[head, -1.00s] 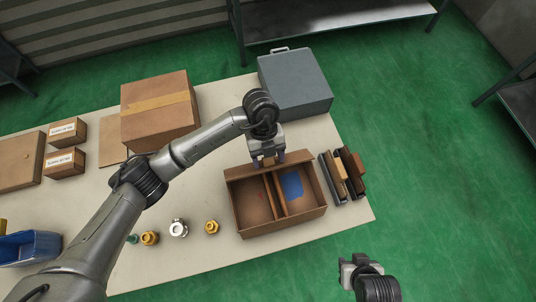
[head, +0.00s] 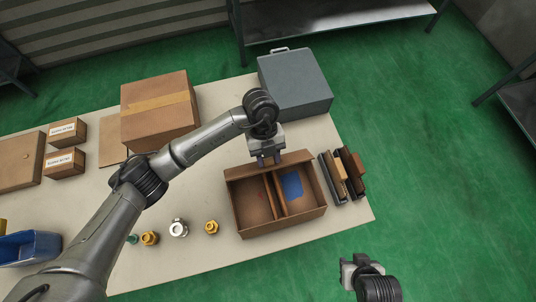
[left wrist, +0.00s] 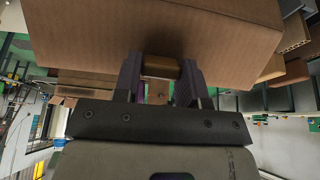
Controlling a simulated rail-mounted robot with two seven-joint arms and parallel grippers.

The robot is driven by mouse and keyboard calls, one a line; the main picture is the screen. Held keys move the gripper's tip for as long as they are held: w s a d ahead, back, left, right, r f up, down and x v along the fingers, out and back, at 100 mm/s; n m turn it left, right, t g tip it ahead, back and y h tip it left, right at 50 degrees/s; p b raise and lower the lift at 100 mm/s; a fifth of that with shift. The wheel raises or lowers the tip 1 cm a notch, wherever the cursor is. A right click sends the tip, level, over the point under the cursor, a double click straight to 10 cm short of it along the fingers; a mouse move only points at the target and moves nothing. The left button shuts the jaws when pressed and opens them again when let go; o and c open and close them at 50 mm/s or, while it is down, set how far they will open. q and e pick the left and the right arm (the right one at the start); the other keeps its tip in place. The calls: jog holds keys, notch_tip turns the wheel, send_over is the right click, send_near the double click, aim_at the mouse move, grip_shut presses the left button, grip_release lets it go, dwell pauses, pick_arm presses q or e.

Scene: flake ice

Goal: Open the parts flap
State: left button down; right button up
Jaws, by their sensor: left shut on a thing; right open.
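The brown parts box (head: 238,215) stands on the table with its top open. A divider splits it into two compartments, and a blue patch shows in the right one. A brown panel, which looks like the flap (head: 292,162), stands raised along the box's back edge; it fills the top of the left wrist view (left wrist: 150,30). My left gripper (head: 268,160) is at this panel, shut on a small brown tab (left wrist: 160,67) between its fingers. Where the tab joins the panel is hidden. My right gripper (head: 347,272) is open and empty, off the table's front right.
Dark upright holders (head: 333,178) stand close to the box's right. A grey case (head: 295,82) is behind it. Several fittings, including a brass one (head: 211,227), stand to its left. A large carton (head: 160,110) is at the back left. The front table strip is clear.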

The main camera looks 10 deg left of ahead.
pick_arm(q)
jog(key=shift+w+a+r+g+h+p, duration=0.2)
jog(key=shift+w+g+h+p, duration=0.1)
jog(key=shift+w+g, duration=0.25)
jog(key=shift+w+a+g+h, duration=0.15)
jog(key=shift+w+g+h, duration=0.15)
jog(key=shift+g, duration=0.35)
jog(key=shift+w+a+f+g+h+b, duration=0.2)
jog(key=shift+w+g+h+b, duration=0.3)
jog(key=shift+g, duration=0.4)
jog(key=shift+w+a+f+g+h+b, duration=0.1)
jog(key=shift+w+a+g+h+b, duration=0.3)
jog(key=shift+g, duration=0.5)
jog(key=shift+w+r, duration=0.1)
jog(key=c, duration=0.7)
grip_release()
jog(key=shift+w, duration=0.1)
